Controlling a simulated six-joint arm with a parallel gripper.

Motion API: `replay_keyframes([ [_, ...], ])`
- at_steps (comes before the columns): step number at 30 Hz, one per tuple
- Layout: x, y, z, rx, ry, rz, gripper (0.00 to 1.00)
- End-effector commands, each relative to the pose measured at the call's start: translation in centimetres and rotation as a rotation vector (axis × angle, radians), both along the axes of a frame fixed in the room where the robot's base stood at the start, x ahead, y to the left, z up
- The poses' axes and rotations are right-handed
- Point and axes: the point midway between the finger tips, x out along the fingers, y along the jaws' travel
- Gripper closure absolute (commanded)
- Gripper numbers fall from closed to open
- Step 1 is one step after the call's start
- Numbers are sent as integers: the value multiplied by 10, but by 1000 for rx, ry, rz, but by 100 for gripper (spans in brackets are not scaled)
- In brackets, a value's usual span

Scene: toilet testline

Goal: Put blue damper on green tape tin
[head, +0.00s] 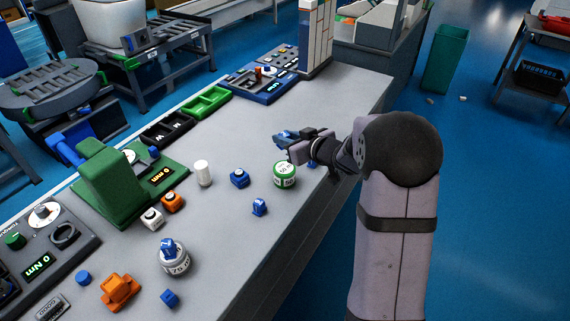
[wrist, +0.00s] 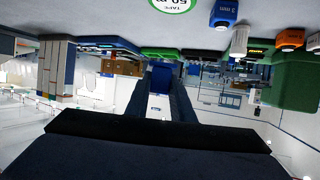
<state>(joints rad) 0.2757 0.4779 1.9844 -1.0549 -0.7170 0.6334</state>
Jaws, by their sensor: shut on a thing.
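My gripper (head: 293,143) is shut on a blue damper (head: 284,134), above the table at its right side. In the wrist view, the damper (wrist: 161,76) shows as a blue block between the two dark fingers. The green tape tin (head: 285,180), round with a white label on top, stands on the table just below and slightly left of my gripper in the head view. In the wrist view, part of the tin (wrist: 175,4) is cut off at the top edge. The held damper is apart from the tin. The tin's top looks bare.
Small blue pieces (head: 239,178) (head: 259,208) and a white cylinder (head: 203,173) stand left of the tin. A grey tin (head: 174,262) bears a blue piece. A green press (head: 112,185) stands farther left. A tall block tower (head: 316,38) stands at the back. The table between is clear.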

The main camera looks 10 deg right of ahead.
Motion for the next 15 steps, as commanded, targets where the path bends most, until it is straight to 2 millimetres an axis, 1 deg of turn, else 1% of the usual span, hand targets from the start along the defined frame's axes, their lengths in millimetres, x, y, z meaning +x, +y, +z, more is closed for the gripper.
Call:
replay_keyframes([
  [1,0,0,-11,2,4,0,100],
  [3,-1,0,-22,3,4,-1,100],
  [7,-1,0,-40,1,3,0,100],
  [10,0,0,-47,0,1,0,100],
  [15,0,0,-49,1,-1,1,100],
])
